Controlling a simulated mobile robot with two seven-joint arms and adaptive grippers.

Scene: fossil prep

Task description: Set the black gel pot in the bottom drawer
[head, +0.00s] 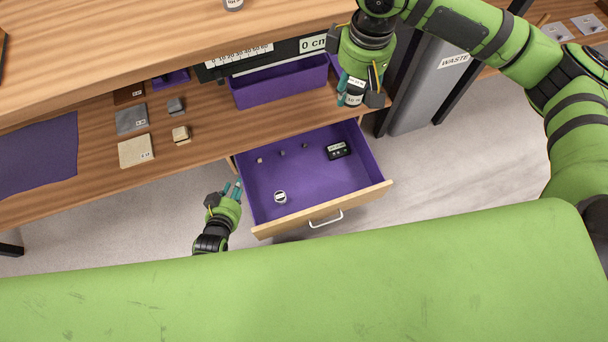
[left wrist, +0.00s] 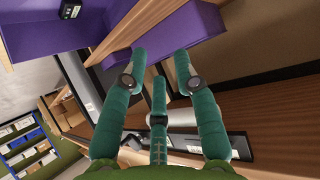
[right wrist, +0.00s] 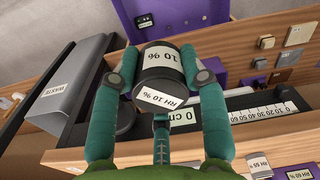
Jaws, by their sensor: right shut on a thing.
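The black gel pot (head: 354,96) has white labels; in the right wrist view (right wrist: 163,78) they read RH 10 %. My right gripper (head: 357,91) is shut on it, with the fingers on either side, and holds it up at the right end of the wooden shelf, behind the drawer. The bottom drawer (head: 350,207) is pulled open, with a purple lining and a wooden front. My left gripper (head: 237,189) is empty beside the drawer's left side; its fingers are spread apart in the left wrist view (left wrist: 160,72).
In the drawer are a round white-topped item (head: 280,197), a black box (head: 339,150) and small pieces at the back; its middle is bare. A purple bin (head: 280,88) stands behind on the shelf. A grey waste bin (head: 425,85) stands right. Stone samples (head: 136,150) lie left.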

